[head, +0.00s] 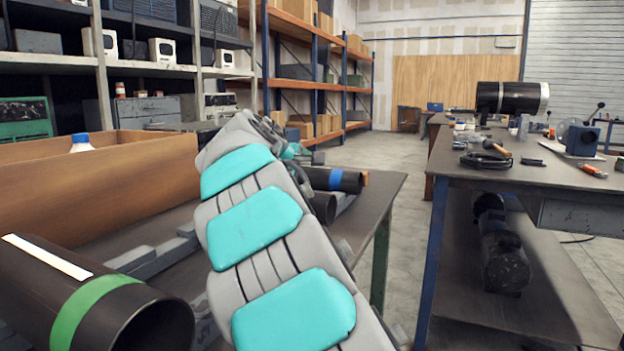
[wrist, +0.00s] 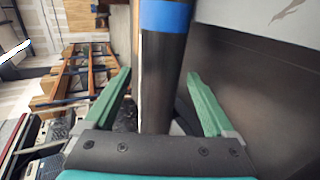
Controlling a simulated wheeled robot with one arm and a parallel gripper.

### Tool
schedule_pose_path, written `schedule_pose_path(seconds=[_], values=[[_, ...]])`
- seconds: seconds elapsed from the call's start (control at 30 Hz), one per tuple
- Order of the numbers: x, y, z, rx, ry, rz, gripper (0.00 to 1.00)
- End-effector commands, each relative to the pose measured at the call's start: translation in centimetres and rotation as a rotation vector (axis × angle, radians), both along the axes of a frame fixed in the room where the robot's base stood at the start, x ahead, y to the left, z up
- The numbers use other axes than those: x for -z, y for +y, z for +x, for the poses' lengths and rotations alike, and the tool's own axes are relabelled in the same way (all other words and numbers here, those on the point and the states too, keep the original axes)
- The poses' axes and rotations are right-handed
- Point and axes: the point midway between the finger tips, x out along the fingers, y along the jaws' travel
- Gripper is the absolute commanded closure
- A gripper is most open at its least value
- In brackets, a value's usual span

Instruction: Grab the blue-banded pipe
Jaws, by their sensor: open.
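The blue-banded pipe (head: 350,183) is dark and lies on the left table, at its far end, partly hidden behind my arm. In the wrist view the pipe (wrist: 163,80) runs up the middle, with its blue band (wrist: 165,15) at the top edge. My gripper (wrist: 158,76) has its two green fingers spread, one on each side of the pipe in the picture. Gaps show between the fingers and the pipe. I cannot tell how deep the pipe sits between them.
A green-banded pipe (head: 85,310) with a white stripe lies at the near left. A wooden box (head: 130,185) stands behind it. Another dark pipe end (head: 323,207) shows beside the blue-banded pipe. A cluttered workbench (head: 500,178) stands right, across an open floor gap.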

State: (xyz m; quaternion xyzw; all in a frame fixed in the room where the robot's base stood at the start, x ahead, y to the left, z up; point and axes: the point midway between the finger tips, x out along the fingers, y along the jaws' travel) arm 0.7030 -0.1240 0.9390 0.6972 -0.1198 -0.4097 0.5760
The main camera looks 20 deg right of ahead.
Motion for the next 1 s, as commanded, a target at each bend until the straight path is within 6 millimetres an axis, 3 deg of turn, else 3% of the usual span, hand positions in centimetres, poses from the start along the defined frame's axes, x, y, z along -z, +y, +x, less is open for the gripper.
schedule_pose_path(seconds=[0.33, 0.6, 1.0], values=[[2.0, -2.9, 2.7, 0.002, 0.004, 0.001, 0.10], [2.1, -3.1, 3.0, 0.001, 0.002, -0.001, 0.10], [2.1, -3.1, 3.0, 0.000, 0.002, 0.000, 0.54]])
